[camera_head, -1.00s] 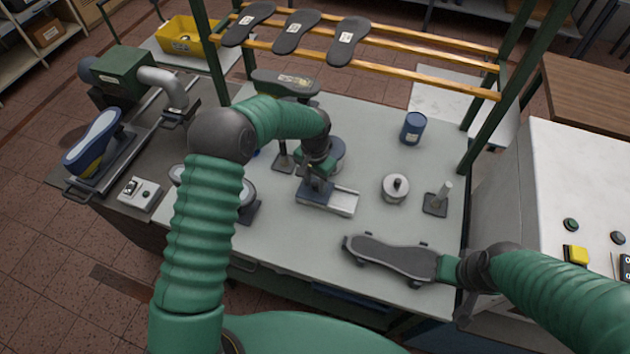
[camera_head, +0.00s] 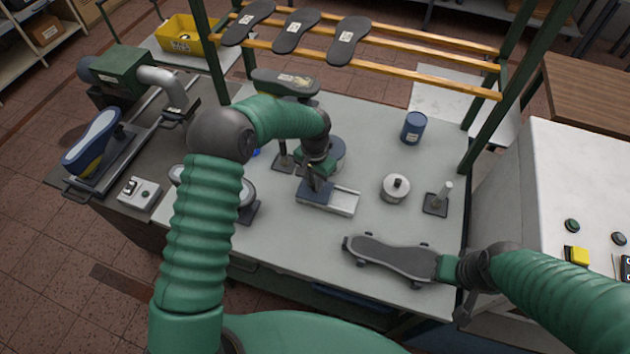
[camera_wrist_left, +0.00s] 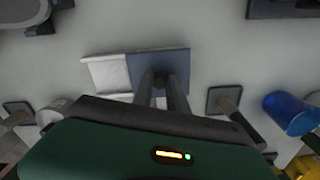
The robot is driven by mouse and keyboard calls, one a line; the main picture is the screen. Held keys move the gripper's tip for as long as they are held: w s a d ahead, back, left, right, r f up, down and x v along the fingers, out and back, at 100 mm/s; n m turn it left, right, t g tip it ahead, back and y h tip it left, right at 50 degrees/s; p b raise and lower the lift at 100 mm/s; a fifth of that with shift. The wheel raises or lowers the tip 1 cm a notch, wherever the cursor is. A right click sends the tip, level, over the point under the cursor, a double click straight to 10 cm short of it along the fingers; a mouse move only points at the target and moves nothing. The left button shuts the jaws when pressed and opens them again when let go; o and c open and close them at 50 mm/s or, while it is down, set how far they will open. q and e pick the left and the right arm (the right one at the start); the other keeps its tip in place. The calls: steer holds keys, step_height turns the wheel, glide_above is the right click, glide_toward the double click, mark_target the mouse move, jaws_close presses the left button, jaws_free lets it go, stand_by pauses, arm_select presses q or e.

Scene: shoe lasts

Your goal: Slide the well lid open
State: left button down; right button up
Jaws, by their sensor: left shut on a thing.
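The well (camera_head: 345,203) is a low white tray on the bench in the middle of the head view. Its blue-grey sliding lid (camera_head: 312,197) covers the left part, and the white part to its right is bare. In the left wrist view the lid (camera_wrist_left: 145,66) lies beside the white well (camera_wrist_left: 105,74). My left gripper (camera_head: 318,184) points down over the lid and is shut on its small grip, which the fingers mostly hide. My right gripper (camera_head: 440,267) is at the right end of a dark sole-shaped board; its fingers cannot be made out.
The dark board (camera_head: 390,256) lies near the front edge. A lidded pot (camera_head: 395,188), a post on a base (camera_head: 437,201) and a blue can (camera_head: 413,127) stand to the right. A rack with several soles (camera_head: 297,31) spans the back.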

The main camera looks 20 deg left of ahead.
arm_select(q)
steer(key=shift+w+r, duration=0.1)
steer(key=shift+r, duration=0.05)
stand_by(0.5)
steer(key=d, duration=0.8)
steer(key=shift+d+b, duration=0.1)
steer(key=shift+b, duration=0.3)
steer(key=shift+d, duration=0.5)
steer(key=shift+a, duration=0.15)
steer(key=c, duration=1.5)
jaws_free()
steer(key=shift+o, duration=1)
steer(key=shift+s, duration=0.2)
steer(key=shift+d, duration=0.2)
